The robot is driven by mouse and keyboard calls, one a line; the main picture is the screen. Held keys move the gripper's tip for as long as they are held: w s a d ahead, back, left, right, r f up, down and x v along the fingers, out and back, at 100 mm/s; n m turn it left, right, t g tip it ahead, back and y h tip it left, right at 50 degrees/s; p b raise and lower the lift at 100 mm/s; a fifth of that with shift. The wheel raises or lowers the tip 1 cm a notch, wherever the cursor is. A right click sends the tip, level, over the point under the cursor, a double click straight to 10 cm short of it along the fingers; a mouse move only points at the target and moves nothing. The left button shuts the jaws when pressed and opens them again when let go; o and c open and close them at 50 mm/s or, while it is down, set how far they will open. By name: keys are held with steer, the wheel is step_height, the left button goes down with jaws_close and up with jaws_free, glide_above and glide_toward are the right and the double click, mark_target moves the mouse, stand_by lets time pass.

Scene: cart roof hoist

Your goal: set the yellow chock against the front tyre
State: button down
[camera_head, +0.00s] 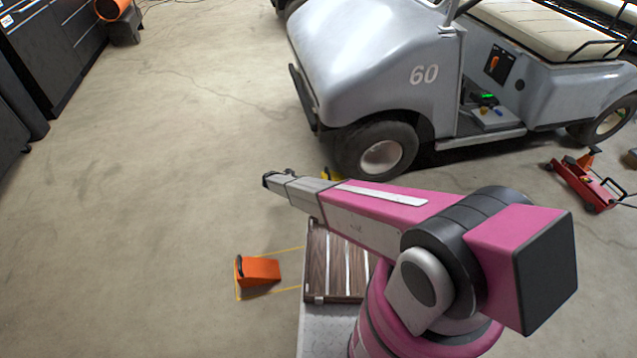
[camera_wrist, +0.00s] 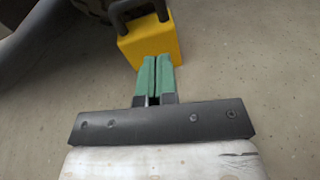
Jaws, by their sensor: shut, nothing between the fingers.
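The yellow chock (camera_head: 326,173) is on the floor just left of the cart's front tyre (camera_head: 347,150), mostly hidden behind my arm in the head view. In the wrist view the yellow chock (camera_wrist: 152,42) shows at the top, with a dark handle on it. I cannot tell whether it touches the tyre. My gripper (camera_head: 267,180) points left over the floor in the head view. In the wrist view my gripper (camera_wrist: 155,62) has its green fingers together, empty, with their tips in front of the chock's near face. Contact with the chock is unclear.
The silver cart (camera_head: 365,65) stands at the upper right. An orange chock (camera_head: 260,271) lies on the floor by yellow marking lines, left of my base. A red floor jack (camera_head: 583,180) is at the far right. Dark cabinets (camera_head: 55,45) line the upper left. The left floor is clear.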

steer(key=n+t+h, duration=0.1)
steer(key=n+t, duration=0.1)
glide_toward(326, 175)
steer(key=d, duration=0.2)
steer(key=d+f, duration=0.2)
steer(key=d, duration=0.1)
steer(key=shift+d, duration=0.35)
stand_by(0.4)
